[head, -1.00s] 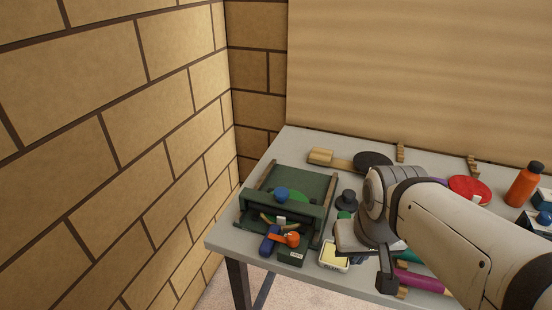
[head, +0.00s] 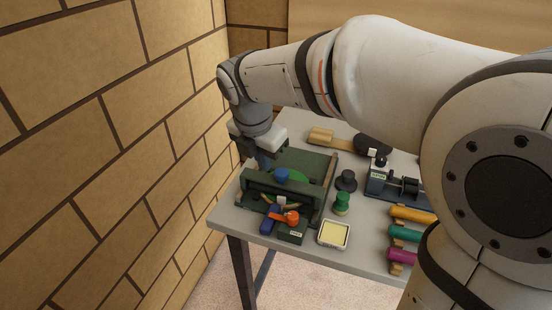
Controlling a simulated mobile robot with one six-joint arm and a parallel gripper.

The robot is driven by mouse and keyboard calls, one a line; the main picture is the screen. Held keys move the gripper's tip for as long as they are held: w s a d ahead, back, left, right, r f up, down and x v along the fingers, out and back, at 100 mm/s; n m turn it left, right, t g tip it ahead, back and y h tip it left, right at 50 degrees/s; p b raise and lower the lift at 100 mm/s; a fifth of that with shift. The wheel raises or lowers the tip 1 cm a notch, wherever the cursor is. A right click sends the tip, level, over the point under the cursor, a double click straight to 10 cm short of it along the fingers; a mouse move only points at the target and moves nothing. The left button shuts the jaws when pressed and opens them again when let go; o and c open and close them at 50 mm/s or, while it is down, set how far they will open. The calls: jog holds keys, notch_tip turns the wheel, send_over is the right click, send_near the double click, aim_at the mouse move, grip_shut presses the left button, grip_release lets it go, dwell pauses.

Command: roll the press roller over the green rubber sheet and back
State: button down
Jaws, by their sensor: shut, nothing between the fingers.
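The dark green press (head: 305,160) stands at the left end of the bench, with a flat bed between side rails. A dark green crossbeam (head: 245,183) with a blue knob (head: 282,174) spans its front part. A bright green round piece, probably the green rubber sheet (head: 300,178), lies on the bed, partly hidden by the beam and knob. A blue cylinder (head: 269,219) and an orange lever (head: 288,217) sit at the press's front; I cannot tell which part is the roller. My gripper (head: 262,160) is shut and points down at the bed's back left; whether it touches is unclear.
A black round paddle (head: 372,144) lies behind. A dark knob-like piece (head: 346,180), a green-topped piece (head: 341,203) and a yellow-filled tray (head: 334,234) stand right of the press. Coloured rollers (head: 412,214) lie further right. The brick wall (head: 150,130) is close on the left.

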jog(key=n, duration=0.1)
jog(key=p, duration=0.1)
send_over(281, 184)
jog(key=s+a, duration=0.2)
jog(key=s, duration=0.1)
jog(key=s+a+x, duration=0.1)
jog(key=s+x, duration=0.1)
jog(key=x, duration=0.8)
jog(key=shift+w+f, duration=0.25)
